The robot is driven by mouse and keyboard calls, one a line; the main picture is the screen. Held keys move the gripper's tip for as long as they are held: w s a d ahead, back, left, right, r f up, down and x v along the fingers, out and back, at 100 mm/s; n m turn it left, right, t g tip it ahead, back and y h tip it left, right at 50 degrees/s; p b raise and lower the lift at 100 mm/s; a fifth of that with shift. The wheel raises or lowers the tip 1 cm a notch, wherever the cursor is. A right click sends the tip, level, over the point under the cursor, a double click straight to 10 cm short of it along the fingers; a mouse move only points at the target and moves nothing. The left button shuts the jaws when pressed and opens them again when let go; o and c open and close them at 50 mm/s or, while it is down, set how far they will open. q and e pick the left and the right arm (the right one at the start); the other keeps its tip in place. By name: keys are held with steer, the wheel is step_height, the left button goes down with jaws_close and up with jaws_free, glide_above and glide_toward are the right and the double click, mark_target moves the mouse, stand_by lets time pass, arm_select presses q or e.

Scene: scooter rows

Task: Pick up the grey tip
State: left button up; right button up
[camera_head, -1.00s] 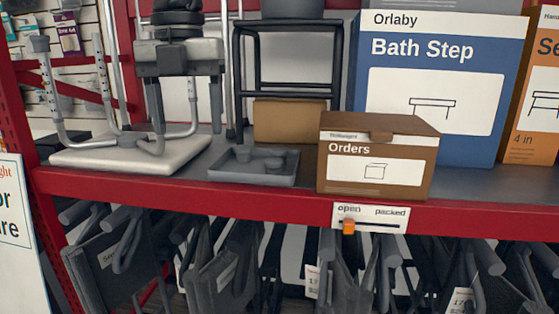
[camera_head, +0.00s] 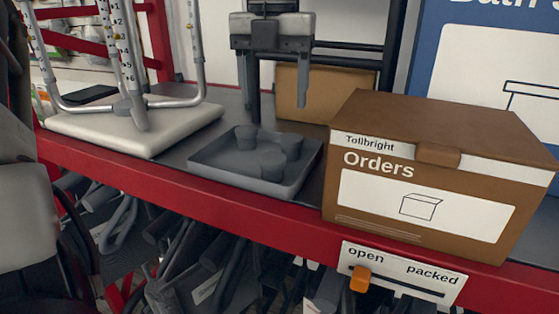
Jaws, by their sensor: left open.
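My right gripper is not in view.
A brown Orders box (camera_head: 425,205) stands right of the tray. A cardboard box (camera_head: 302,94) is behind it. A walking frame on a white pad (camera_head: 130,135) stands left. The red shelf edge (camera_head: 270,222) carries an open/packed label with an orange slider (camera_head: 361,279) by "open".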

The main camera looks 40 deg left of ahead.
arm_select(q)
glide_above(273, 156)
step_height(273, 156, down, 7)
steer(key=shift+w+r, duration=0.15)
steer(key=shift+r, duration=0.05)
steer(key=shift+f+p, duration=0.4)
steer(key=shift+f, duration=2.25)
steer(key=c, duration=1.1)
